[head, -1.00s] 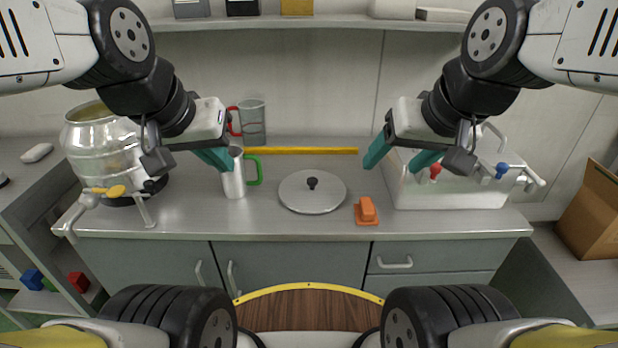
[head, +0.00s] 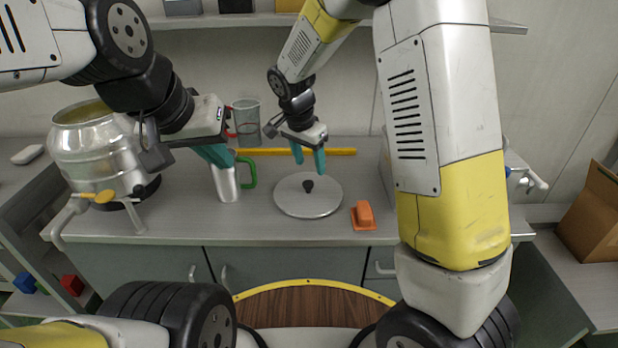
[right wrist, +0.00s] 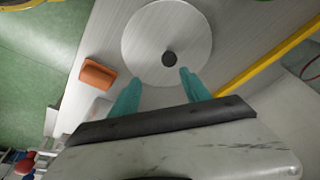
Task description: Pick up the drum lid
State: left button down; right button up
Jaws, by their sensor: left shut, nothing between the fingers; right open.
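The drum lid (head: 308,203) is a round grey metal disc with a small black knob (head: 308,186) at its centre. It lies flat on the counter and also shows in the right wrist view (right wrist: 140,45). My right gripper (head: 309,168) is open and empty, with teal fingers pointing down, above the back edge of the lid. In the right wrist view the knob lies just beyond its fingertips (right wrist: 160,75), not between them. My left gripper (head: 225,160) is shut and empty, above the metal cup at the left; its fingertips are partly hidden.
A metal cup with a green handle (head: 228,182) stands left of the lid. An orange block-shaped tool (head: 363,214) lies to its right. A yellow bar (head: 295,152) runs behind it. A metal drum (head: 95,150) stands far left. My right arm hides most of the white container.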

aim_at(308, 182)
jog(key=shift+m+h, duration=0.3)
jog(key=shift+h, duration=0.1)
jog(key=f, duration=0.1)
jog(key=w+f, duration=0.1)
jog(key=f, duration=0.1)
jog(key=w+a+f, duration=0.1)
jog(key=f, duration=0.1)
jog(key=x, duration=0.5)
jog(key=shift+w+a+f, duration=0.1)
jog(key=shift+w+f, duration=0.05)
jog(key=shift+w, duration=0.05)
grip_shut()
